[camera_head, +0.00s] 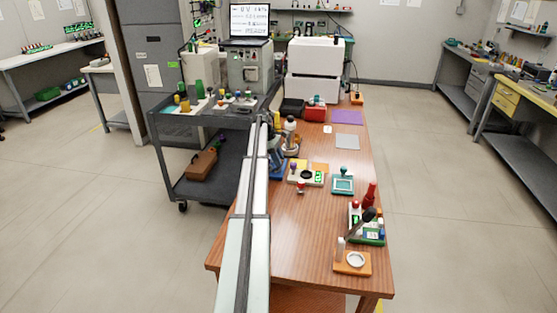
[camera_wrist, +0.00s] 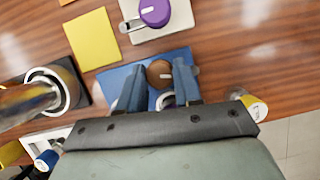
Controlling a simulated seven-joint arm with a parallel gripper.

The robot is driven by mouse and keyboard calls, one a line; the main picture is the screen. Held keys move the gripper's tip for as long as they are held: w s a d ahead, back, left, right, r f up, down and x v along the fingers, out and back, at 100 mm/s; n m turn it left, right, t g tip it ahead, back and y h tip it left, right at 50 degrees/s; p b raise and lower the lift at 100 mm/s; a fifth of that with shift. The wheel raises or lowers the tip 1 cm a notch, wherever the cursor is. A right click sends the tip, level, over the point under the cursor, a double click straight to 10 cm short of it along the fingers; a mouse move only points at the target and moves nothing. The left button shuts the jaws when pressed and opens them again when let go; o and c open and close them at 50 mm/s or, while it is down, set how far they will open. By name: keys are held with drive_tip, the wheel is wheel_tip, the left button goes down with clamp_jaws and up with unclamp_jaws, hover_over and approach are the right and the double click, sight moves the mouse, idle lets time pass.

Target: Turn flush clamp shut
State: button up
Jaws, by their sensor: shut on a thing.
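In the wrist view, my gripper (camera_wrist: 158,75) has its two blue fingers on either side of a round brown knob (camera_wrist: 159,73) and is shut on it. The knob has a small pale pointer at its right. It stands over a blue base plate (camera_wrist: 112,85). A pale ring-shaped part shows below the knob, partly hidden by the fingers. No label shows which part is the flush clamp. In the head view, a blue-based device (camera_head: 278,167) stands at the table's left edge, beside my arm, and my arm hides part of it.
A purple knob (camera_wrist: 154,12) on a white base lies just beyond the blue plate. A yellow mat (camera_wrist: 93,39) is to its left, and a metal cylinder fixture (camera_wrist: 50,90) stands left of my gripper. The wooden table (camera_head: 300,240) has free room near its front. A grey cart (camera_head: 172,130) is left.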

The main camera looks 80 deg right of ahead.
drive_tip(key=m+y, duration=0.1)
drive_tip(key=m, duration=0.2)
drive_tip(key=m+y, duration=0.1)
drive_tip(key=m, duration=0.1)
drive_tip(key=shift+d+m+t, duration=0.15)
drive_tip(key=shift+m+t, duration=0.25)
idle(0.4)
drive_tip(key=o, duration=1)
drive_tip(key=shift+o, duration=0.2)
drive_tip(key=v, duration=1.3)
drive_tip(key=shift+d+r, duration=0.2)
drive_tip(key=shift+r, duration=0.1)
